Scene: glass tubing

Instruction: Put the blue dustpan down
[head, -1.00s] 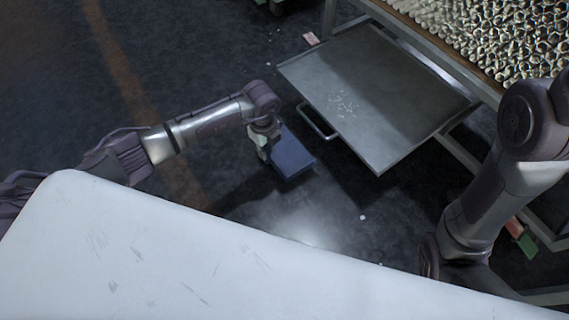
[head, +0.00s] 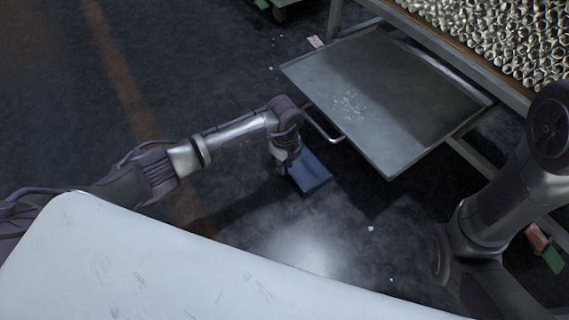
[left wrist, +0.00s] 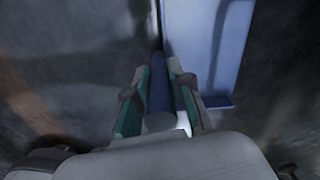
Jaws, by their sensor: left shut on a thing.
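The blue dustpan (head: 311,175) is at the end of my left arm in the head view, over the dark floor, just left of and in front of the pulled-out metal tray. My left gripper (head: 281,160) is shut on its handle. In the left wrist view the dark blue handle (left wrist: 160,88) lies between the two green-lined fingers of the gripper (left wrist: 158,95), and the lighter blue pan (left wrist: 205,45) extends away beyond them. I cannot tell whether the pan touches the floor. My right arm shows at the right of the head view; its gripper is out of view.
The metal tray (head: 425,135) with its handle holds a few small glass shards (head: 350,105). A rack of glass tubes (head: 500,40) stands above it. White bits (head: 371,228) lie on the floor. A red and green object (head: 545,248) lies at the right.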

